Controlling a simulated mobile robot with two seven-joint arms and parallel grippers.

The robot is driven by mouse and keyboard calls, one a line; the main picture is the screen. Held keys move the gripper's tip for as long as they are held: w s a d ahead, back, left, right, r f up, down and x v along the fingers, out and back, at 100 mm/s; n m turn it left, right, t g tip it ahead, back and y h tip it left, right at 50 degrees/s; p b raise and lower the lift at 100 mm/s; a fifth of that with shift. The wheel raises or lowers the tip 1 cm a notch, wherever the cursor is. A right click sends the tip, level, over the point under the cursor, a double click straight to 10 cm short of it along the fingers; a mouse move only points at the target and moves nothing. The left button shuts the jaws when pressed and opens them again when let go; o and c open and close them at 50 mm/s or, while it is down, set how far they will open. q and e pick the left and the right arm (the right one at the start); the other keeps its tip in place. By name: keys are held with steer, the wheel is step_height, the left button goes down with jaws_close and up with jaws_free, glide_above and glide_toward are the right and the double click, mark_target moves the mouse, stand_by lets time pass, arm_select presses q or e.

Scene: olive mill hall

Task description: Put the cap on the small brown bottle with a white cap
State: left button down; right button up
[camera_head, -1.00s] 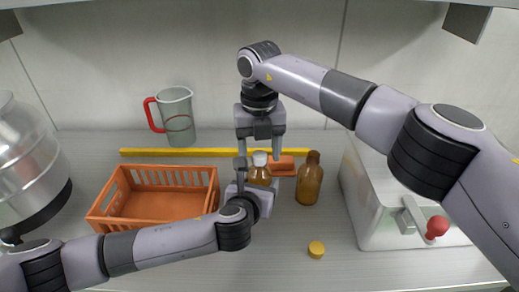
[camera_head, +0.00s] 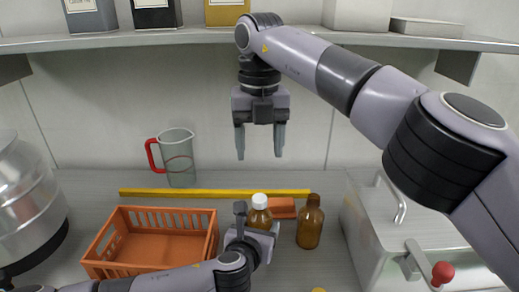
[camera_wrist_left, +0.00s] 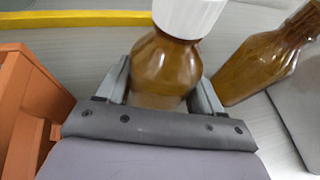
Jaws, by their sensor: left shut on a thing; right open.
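The small brown bottle (camera_head: 258,217) stands upright on the counter, with the white cap (camera_head: 259,200) sitting on its mouth. My left gripper (camera_head: 249,232) is shut on the bottle's body from the near side. In the left wrist view the bottle (camera_wrist_left: 164,66) stands between the fingers, and the white cap (camera_wrist_left: 188,14) is on top, cut off by the picture's upper edge. My right gripper (camera_head: 260,142) is open and empty, in the air above the bottle and well clear of the cap.
A second brown bottle (camera_head: 310,224) without a white cap stands close on the right. An orange block (camera_head: 282,208) lies behind. An orange crate (camera_head: 213,240) is at left, a yellow strip (camera_head: 215,193) and a jug (camera_head: 178,158) behind. A metal box (camera_head: 375,215) stands right; a shelf (camera_head: 200,40) hangs above.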

arm_select(q)
steer(key=shift+c, duration=0.4)
jaws_free()
steer(key=shift+s, duration=0.1)
steer(key=shift+v, duration=3.5)
steer(key=shift+s, duration=0.1)
